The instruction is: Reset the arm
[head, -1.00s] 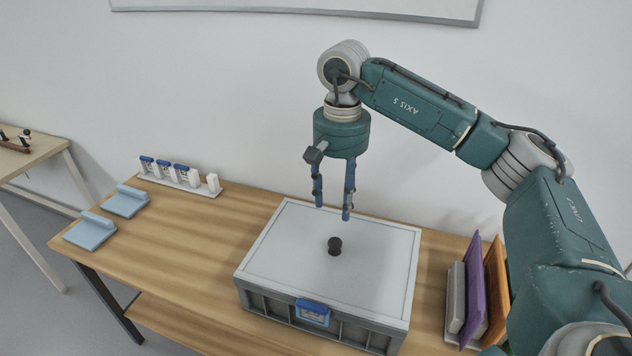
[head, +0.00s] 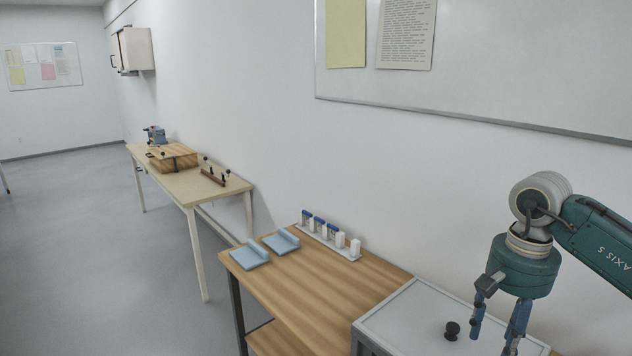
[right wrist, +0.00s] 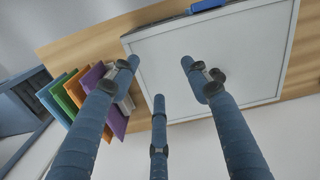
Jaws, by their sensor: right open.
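My right gripper (head: 496,322) is open and empty at the lower right of the head view. It hangs pointing down above the grey lidded box (head: 405,318), beside the lid's black knob (head: 452,331). In the right wrist view, the blue fingers of my right gripper (right wrist: 172,85) are spread apart with nothing between them. The pale lid (right wrist: 240,50) lies beyond them. My left gripper is not in view.
The wooden table (head: 300,285) holds two blue trays (head: 281,242) and a white rack (head: 335,242) of small containers. Colored upright panels (right wrist: 82,92) stand beside the box. A farther table (head: 205,187) carries a wooden box (head: 172,157). Open grey floor (head: 85,230) lies left.

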